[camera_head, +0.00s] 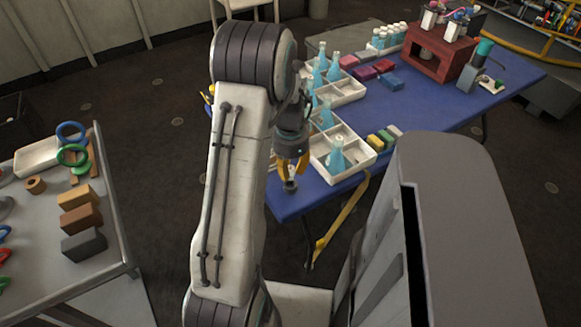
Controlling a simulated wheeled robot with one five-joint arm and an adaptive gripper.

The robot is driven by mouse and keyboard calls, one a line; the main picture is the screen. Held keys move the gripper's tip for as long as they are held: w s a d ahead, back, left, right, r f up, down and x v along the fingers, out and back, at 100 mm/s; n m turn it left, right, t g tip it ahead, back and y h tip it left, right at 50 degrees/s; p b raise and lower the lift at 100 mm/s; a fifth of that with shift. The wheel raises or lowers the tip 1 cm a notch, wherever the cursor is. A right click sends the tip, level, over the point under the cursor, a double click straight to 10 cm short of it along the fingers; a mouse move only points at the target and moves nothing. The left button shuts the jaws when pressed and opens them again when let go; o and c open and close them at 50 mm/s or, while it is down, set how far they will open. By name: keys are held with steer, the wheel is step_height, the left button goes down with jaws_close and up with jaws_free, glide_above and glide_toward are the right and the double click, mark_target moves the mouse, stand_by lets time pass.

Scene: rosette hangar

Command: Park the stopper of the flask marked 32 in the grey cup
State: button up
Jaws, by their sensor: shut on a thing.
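My gripper (290,172), with yellow fingers, points down over the near left part of the blue table (312,196). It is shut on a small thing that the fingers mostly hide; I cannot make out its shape. A small grey piece (290,187) shows right at the fingertips. I cannot tell whether it is the held stopper or the grey cup below it. A blue flask (337,158) stands upright in the near white divided tray (348,178), right of my gripper. More blue flasks (333,70) stand farther back. The mark 32 is not readable on any flask.
Coloured blocks (380,140) lie right of the near tray. A second white tray (350,92), red and blue blocks, a red rack (440,55) and small bottles (388,36) stand farther back. A grey side table (85,270) with rings and blocks is at left.

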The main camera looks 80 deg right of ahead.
mark_target(291, 179)
steer(key=shift+f+b, duration=0.3)
steer(key=shift+f, duration=0.35)
steer(key=shift+f+b, duration=0.45)
steer(key=shift+f, duration=0.05)
steer(key=shift+f+b, duration=0.5)
steer(key=shift+f, duration=0.1)
steer(key=shift+f+b, duration=0.4)
steer(key=shift+f, duration=0.05)
stand_by(0.6)
steer(key=o, duration=1.5)
steer(key=shift+c, duration=0.2)
steer(key=shift+r, duration=0.1)
steer(key=shift+r+p, duration=2.2)
steer(key=shift+r, duration=0.75)
